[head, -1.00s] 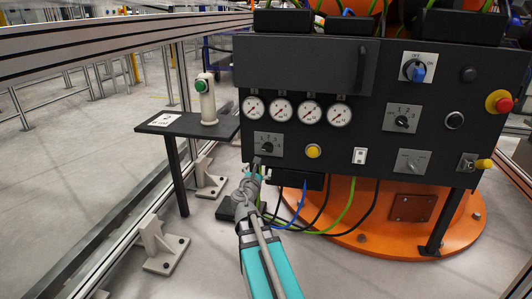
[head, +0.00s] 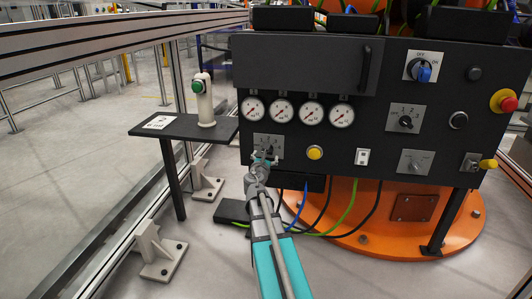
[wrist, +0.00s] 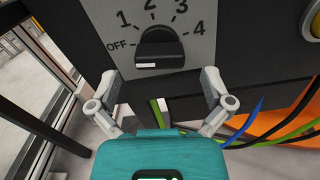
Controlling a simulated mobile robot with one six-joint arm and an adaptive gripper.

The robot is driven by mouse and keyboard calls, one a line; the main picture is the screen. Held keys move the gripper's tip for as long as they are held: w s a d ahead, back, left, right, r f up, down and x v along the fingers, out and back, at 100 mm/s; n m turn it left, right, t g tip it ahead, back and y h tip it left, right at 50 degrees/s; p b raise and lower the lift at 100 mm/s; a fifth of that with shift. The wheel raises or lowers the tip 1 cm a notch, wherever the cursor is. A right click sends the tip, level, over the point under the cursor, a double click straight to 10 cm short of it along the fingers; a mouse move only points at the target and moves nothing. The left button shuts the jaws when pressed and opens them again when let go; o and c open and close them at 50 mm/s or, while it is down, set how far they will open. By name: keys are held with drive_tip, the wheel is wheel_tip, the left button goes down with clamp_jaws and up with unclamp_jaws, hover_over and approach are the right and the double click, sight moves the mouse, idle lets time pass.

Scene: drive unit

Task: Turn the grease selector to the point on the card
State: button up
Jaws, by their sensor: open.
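A black selector knob (wrist: 160,47) on a grey plate marked OFF, 1, 2, 3 and 4 fills the upper middle of the wrist view. Its handle lies roughly level, with a white mark at its lower left. The same selector plate (head: 261,141) is at the panel's lower left in the head view, partly hidden by my gripper (head: 263,160). My gripper, also in the wrist view (wrist: 160,75), is open, one finger below each side of the knob, apart from it. The card (head: 160,122) lies on the small dark shelf at left; its print is too small to read surely.
The black panel (head: 300,80) also carries gauges, a yellow button (head: 315,153), another numbered selector (head: 406,121), a blue switch (head: 422,72) and a red stop button (head: 506,101). Cables hang below the panel.

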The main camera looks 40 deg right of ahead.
drive_tip(key=shift+x, duration=1.15)
